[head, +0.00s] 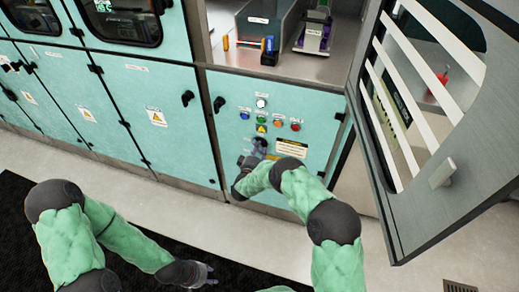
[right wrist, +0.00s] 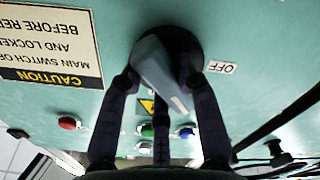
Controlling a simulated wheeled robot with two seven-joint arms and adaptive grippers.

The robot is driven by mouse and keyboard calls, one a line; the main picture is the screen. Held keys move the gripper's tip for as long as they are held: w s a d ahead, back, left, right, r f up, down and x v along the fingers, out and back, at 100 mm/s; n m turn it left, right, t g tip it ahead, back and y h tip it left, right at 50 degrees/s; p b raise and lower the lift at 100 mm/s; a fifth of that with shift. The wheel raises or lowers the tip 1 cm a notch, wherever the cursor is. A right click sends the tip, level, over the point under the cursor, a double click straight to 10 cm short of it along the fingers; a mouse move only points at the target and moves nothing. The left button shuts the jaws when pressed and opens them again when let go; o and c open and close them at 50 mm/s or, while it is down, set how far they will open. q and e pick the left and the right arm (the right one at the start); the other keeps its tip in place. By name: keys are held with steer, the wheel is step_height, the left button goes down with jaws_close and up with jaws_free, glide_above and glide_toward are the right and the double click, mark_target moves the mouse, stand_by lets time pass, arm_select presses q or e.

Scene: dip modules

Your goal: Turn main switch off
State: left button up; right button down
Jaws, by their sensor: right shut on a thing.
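The main switch is a grey handle (right wrist: 158,72) on a round black base, upside down in the right wrist view. The handle slants from upper left to lower right. An OFF label (right wrist: 221,67) lies to the right of the base. My right gripper (right wrist: 160,88) has its fingers on both sides of the handle and is shut on it. In the head view, my right gripper (head: 259,147) is at the teal panel (head: 228,165) and mostly hides the switch. My left gripper (head: 208,273) hangs low over the black mat, away from the panel; its finger opening is unclear.
A row of coloured buttons (head: 261,121) sits above the switch. A yellow caution label (right wrist: 45,45) is beside it. An open windowed door (head: 455,205) stands to the right. A black door handle (head: 219,104) projects at the panel's left. The floor in front is clear.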

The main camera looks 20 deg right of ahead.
steer(key=n, duration=0.4)
steer(key=shift+r+n, duration=0.1)
steer(key=shift+n, duration=0.2)
steer(key=shift+w+a+r+n, duration=0.1)
steer(key=shift+n, duration=1.2)
steer(key=shift+a+r+n, duration=0.1)
steer(key=shift+n, duration=1.2)
steer(key=shift+f, duration=0.1)
steer(key=c, duration=0.9)
jaws_free()
steer(key=v, duration=1.2)
